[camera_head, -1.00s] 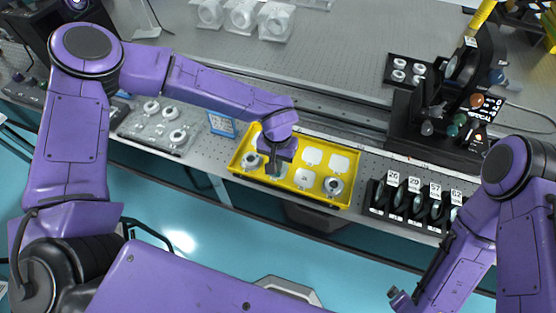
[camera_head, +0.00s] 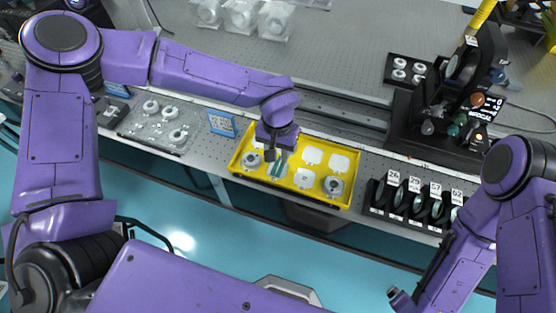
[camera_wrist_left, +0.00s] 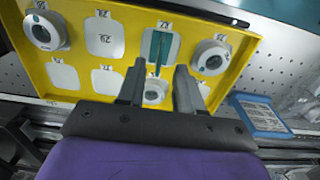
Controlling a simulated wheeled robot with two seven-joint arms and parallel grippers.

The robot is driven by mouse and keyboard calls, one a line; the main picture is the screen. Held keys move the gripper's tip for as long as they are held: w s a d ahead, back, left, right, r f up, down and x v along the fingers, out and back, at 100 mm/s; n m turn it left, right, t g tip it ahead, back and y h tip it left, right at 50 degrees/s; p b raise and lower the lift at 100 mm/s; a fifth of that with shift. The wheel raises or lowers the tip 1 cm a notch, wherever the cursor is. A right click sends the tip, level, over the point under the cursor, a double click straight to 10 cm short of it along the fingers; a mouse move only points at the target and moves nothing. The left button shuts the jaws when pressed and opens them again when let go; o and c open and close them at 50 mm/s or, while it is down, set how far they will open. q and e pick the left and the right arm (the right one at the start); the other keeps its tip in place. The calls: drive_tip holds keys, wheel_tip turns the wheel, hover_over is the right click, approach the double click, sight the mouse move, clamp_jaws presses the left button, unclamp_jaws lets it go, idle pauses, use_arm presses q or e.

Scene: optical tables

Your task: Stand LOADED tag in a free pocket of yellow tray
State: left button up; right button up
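The yellow tray (camera_head: 236,171) lies near the bench's front edge. A teal tag (camera_head: 278,169) stands in a near-row pocket, between a round mount and an empty pocket; in the left wrist view the tag (camera_wrist_left: 158,48) shows nearly edge-on, its lettering unreadable. My left gripper (camera_head: 271,156) is over the tray beside the tag. In the left wrist view its fingers (camera_wrist_left: 160,68) are spread, with a gap around the tag's lower end; I see no contact. A dark tip of my right arm (camera_head: 398,295) shows low in the head view; its fingers are unclear.
Round mounts (camera_head: 333,186) fill some tray pockets; others are empty. A blue sign (camera_head: 222,124) stands left of the tray, beside a clear plate with rings (camera_head: 160,128). Right are a black rack of numbered optics (camera_head: 402,205) and a dark optical assembly (camera_head: 440,140).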

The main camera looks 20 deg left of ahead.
use_arm(q)
wheel_tip(320, 180, up, 7)
drive_tip(key=shift+r, duration=0.2)
idle(0.4)
